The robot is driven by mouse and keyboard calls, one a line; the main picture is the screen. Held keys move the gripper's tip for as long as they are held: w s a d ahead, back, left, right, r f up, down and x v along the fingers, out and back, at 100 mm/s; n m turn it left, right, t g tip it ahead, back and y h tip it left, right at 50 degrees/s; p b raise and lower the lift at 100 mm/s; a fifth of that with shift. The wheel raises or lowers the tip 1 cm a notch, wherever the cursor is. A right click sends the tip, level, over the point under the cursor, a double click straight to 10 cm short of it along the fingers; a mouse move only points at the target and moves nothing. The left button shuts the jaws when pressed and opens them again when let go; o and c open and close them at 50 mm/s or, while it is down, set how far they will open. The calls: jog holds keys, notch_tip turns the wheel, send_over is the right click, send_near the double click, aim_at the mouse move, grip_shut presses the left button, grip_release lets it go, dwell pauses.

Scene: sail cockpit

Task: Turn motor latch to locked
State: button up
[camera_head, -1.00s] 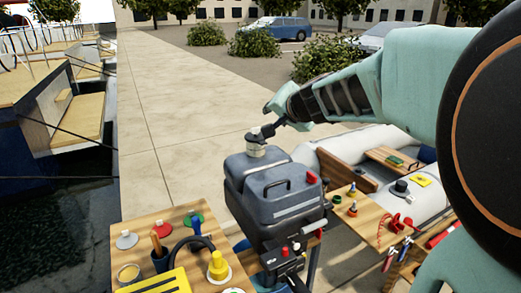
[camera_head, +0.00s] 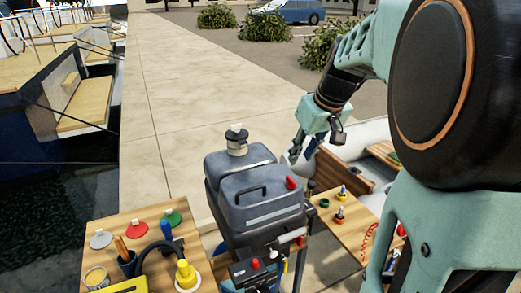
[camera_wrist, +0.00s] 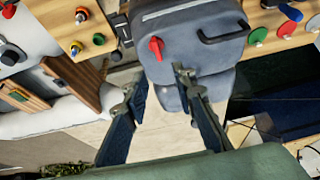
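The grey outboard motor (camera_head: 255,215) stands upright in the middle of the head view. A small red latch lever (camera_head: 291,183) sits on the right side of its cover. It also shows in the wrist view as a red lever (camera_wrist: 156,47) on the grey housing. My gripper (camera_head: 302,158) is behind and above the lever, pointing down and apart from it. In the wrist view my gripper (camera_wrist: 157,80) is open and empty, with the lever beyond the gap between its fingertips. Lettering by the lever cannot be read.
A wooden table (camera_head: 110,222) with coloured discs, a tool cup (camera_head: 128,264) and a yellow knob (camera_head: 186,273) stands left of the motor. Another board (camera_head: 345,233) with small knobs lies at right, by the grey inflatable boat (camera_head: 372,133). Open pavement lies behind.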

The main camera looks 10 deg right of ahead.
aim_at(291, 179)
jog(key=x, duration=1)
jog(key=shift+d+f, duration=0.2)
jog(key=shift+f, duration=0.25)
grip_shut()
